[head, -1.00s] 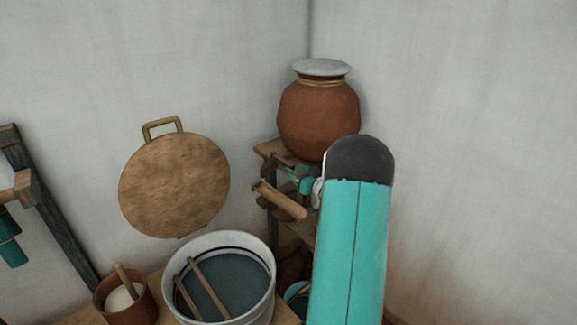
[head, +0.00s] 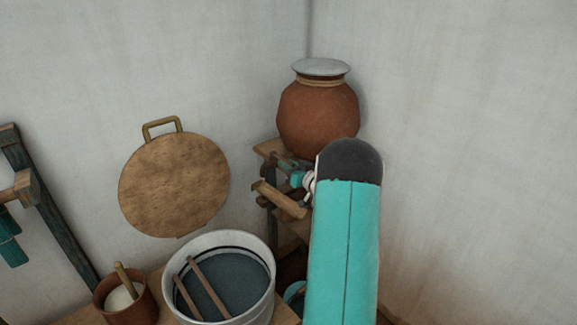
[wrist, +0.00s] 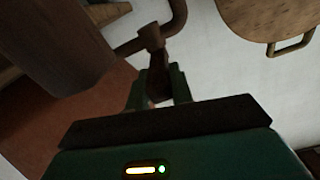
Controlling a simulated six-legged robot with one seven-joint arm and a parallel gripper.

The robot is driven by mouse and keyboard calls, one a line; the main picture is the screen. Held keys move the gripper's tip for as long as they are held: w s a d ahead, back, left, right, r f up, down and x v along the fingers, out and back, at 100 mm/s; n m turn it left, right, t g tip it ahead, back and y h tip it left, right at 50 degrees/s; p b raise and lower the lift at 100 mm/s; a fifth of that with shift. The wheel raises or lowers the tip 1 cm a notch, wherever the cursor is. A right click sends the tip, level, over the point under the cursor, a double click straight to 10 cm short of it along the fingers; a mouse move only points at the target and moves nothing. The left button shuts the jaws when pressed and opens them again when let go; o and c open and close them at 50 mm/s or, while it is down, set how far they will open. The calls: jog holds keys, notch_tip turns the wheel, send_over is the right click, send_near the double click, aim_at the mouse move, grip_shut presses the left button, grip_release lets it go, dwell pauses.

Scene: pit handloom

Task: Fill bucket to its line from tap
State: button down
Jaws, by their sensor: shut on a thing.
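My gripper (wrist: 158,92) is shut on a dark brown piece of what looks like the tap (wrist: 152,38), beside a curved brown pipe. In the head view my gripper (head: 294,177) is small and partly hidden by my teal arm, above a short wooden cylinder (head: 279,200). A round teal-rimmed vessel (head: 295,291), possibly the bucket, stands low down and is mostly hidden behind my arm. A white pail (head: 262,295) with a dark line inside its rim holds blue-grey liquid. No running water is visible.
Two sticks (head: 207,285) rest in the white pail. A clay cup (head: 143,312) stands left of it. A large lidded clay pot (head: 318,115) stands on a wooden stand (head: 268,150) in the corner. A round wooden board (head: 175,185) is at the wall.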

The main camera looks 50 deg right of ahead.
jog(key=shift+w+a+r+m+g+h, duration=0.1)
jog(key=shift+a+m+g+h, duration=0.3)
jog(key=shift+h, duration=0.45)
jog(key=shift+w+a+m+g+h, duration=0.15)
jog(key=shift+a+m+h, duration=0.2)
jog(key=shift+m+h, duration=0.35)
jog(key=shift+w+a+r+m+g+h, duration=0.15)
jog(key=shift+a+m+h, duration=0.25)
jog(key=shift+h, duration=0.55)
jog(key=shift+f, duration=0.15)
jog(key=c, duration=1.2)
grip_release()
jog(key=shift+c, duration=0.2)
jog(key=shift+s, duration=0.1)
jog(key=shift+s+f, duration=0.1)
jog(key=v, duration=1.3)
jog(key=shift+s, duration=0.3)
jog(key=shift+a, duration=0.15)
